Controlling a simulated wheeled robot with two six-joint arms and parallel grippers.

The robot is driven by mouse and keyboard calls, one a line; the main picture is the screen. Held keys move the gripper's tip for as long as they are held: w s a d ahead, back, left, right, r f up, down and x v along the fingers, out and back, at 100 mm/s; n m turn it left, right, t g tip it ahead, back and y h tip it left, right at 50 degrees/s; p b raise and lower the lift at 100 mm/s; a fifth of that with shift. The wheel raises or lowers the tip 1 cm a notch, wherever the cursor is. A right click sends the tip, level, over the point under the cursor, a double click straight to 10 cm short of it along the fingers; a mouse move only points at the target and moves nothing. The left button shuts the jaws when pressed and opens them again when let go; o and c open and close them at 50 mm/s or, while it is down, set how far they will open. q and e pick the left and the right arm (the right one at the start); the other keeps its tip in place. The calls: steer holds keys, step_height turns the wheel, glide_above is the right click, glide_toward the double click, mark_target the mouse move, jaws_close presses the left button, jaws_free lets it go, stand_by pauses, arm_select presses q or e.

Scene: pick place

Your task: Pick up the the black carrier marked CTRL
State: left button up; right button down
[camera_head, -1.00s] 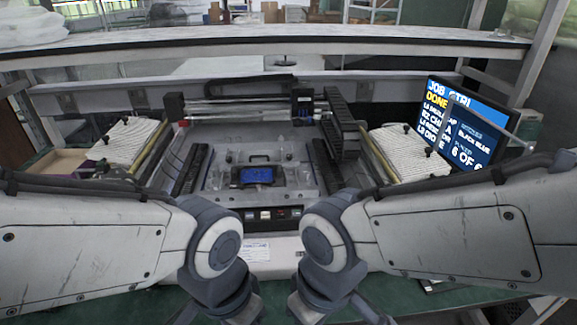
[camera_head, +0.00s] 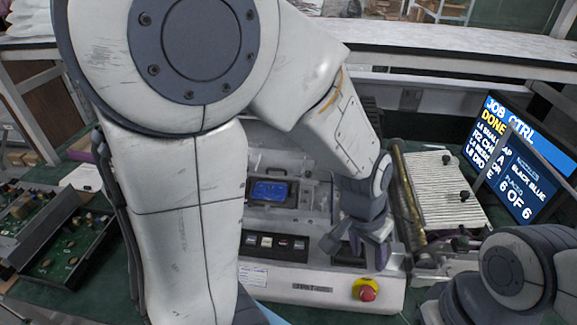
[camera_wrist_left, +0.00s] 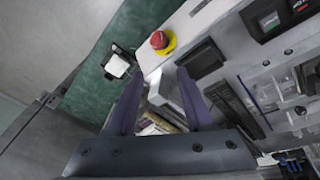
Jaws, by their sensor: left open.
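A black carrier (camera_head: 294,190) with a blue board (camera_head: 270,191) sits inside the machine in the head view. A dark handle stands at its back edge. I cannot read a CTRL mark on it. Its blue part shows at the lower right corner of the left wrist view (camera_wrist_left: 289,162). My left gripper (camera_head: 357,243) is open and empty. It hangs over the front right part of the machine, to the right of and nearer than the carrier, apart from it. Its two fingers show in the left wrist view (camera_wrist_left: 163,100). My right gripper is out of frame.
A red stop button (camera_head: 367,290) sits on the machine's front. A white ribbed tray (camera_head: 448,190) is at right, beside a screen (camera_head: 520,165) reading JOB CTRL, DONE, 6 OF 6. Black trays with green boards (camera_head: 62,245) lie at left. My left arm hides much of the machine.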

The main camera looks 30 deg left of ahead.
arm_select(q)
steer(key=w+a+r+n+t+y+p, duration=0.1)
steer(key=w+a+r+n+t+p, duration=0.25)
steer(key=w+a, duration=0.55)
arm_select(e)
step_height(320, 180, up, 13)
steer(key=p, duration=0.6)
arm_select(q)
steer(key=n+g+y, duration=0.1)
steer(key=n+y, duration=0.2)
steer(key=n, duration=0.2)
glide_toward(294, 189)
steer(key=b+x, duration=0.2)
steer(key=x, duration=0.1)
steer(key=shift+a+r+m, duration=0.1)
steer(key=shift+a+m, duration=0.15)
steer(key=shift+b+x, duration=0.45)
steer(key=shift+x, duration=0.3)
steer(key=b+x, duration=0.1)
steer(key=x, duration=0.3)
steer(key=shift+d, duration=0.15)
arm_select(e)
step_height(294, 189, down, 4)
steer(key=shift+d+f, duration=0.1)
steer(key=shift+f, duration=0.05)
arm_select(q)
jaws_close()
